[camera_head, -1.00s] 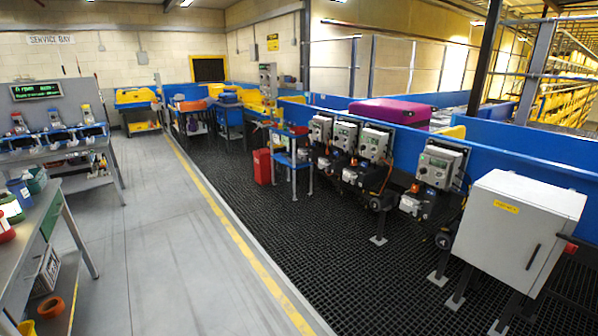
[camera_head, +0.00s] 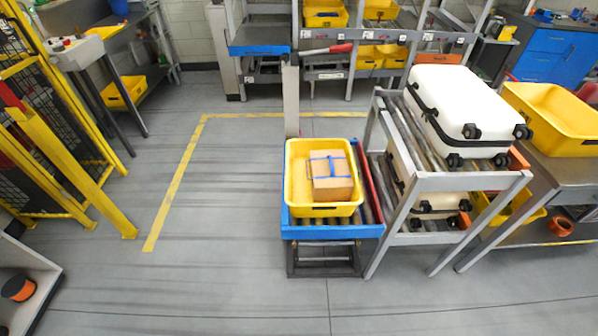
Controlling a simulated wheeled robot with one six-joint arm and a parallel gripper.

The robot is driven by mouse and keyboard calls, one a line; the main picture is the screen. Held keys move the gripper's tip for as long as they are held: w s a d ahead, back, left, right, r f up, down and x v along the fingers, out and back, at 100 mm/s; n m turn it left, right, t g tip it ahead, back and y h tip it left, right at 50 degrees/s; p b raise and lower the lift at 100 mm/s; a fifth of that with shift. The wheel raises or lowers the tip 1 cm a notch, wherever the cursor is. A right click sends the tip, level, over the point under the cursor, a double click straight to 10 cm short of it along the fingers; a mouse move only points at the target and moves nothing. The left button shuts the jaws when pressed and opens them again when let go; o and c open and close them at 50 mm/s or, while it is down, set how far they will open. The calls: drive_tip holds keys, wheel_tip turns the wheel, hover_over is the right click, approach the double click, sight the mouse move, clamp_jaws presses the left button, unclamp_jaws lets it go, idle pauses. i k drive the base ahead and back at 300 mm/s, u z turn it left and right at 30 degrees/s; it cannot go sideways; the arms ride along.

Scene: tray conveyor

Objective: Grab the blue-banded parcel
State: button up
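The blue-banded parcel (camera_head: 332,188) is a brown cardboard box with thin blue straps crossing on its top. It sits inside a yellow tray (camera_head: 296,211), towards the tray's right side. The tray rests on a blue-framed roller stand (camera_head: 332,232) near the middle of the view. The parcel's lower part is partly hidden by the tray's front wall. My gripper is not in view.
A grey roller rack (camera_head: 456,182) with white suitcases (camera_head: 455,100) stands close on the right of the tray. A yellow fence (camera_head: 75,165) is at the left. A grey post (camera_head: 291,95) rises behind the stand.

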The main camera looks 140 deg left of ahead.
sight(331, 178)
drive_tip(key=u, duration=0.95)
drive_tip(key=i, duration=0.45)
drive_tip(key=u, duration=3.65)
drive_tip(key=i, duration=1.65)
